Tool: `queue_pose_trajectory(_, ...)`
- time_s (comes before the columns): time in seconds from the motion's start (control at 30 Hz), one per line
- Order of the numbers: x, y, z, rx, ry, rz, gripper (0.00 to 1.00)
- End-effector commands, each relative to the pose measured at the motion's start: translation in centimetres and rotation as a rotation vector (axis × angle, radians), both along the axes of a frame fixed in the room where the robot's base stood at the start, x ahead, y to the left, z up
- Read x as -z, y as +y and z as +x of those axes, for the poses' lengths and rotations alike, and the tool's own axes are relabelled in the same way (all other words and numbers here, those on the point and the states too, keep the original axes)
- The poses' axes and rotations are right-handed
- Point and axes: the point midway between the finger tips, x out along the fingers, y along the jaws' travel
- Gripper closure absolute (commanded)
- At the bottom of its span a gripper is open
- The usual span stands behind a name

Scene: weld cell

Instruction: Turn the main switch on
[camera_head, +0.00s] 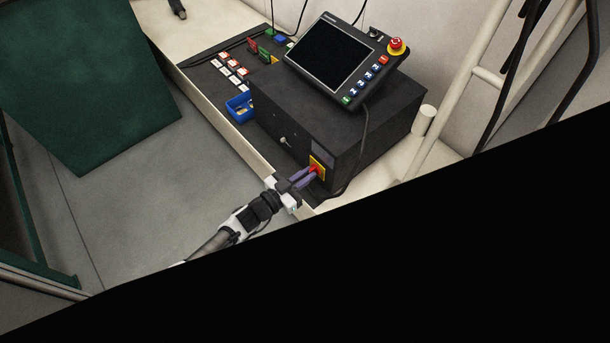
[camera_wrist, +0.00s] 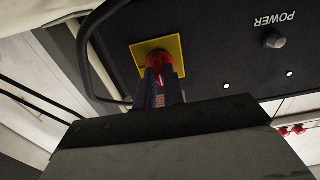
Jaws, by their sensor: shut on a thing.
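The main switch (camera_head: 317,166) is a red knob on a yellow plate, low on the front of a black cabinet (camera_head: 290,150). My gripper (camera_head: 311,174) reaches it from the lower left, with its fingers at the red knob. In the wrist view the yellow plate (camera_wrist: 146,57) and the red knob (camera_wrist: 160,62) show just beyond the fingertips. My gripper (camera_wrist: 160,75) is shut on the knob there. The fingers hide the knob's lower part, and its exact turn angle is hard to tell.
A POWER button (camera_wrist: 273,40) sits beside the switch in the wrist view. A teach pendant (camera_head: 336,55) with a red emergency stop (camera_head: 397,46) lies on the cabinet. Its cable (camera_head: 362,150) hangs near the switch. A blue bin (camera_head: 239,108) stands left of the cabinet.

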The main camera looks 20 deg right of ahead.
Motion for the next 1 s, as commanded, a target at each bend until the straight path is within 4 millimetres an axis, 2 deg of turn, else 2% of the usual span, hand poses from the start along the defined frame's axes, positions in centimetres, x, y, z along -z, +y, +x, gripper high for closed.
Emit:
queue_pose_trajectory(0.37, 0.03, 0.01, -0.04, -0.002, -0.184, 0.064, 1.00)
queue_pose_trajectory(1.0, 0.13, -0.05, -0.22, -0.001, -0.732, 0.263, 1.00)
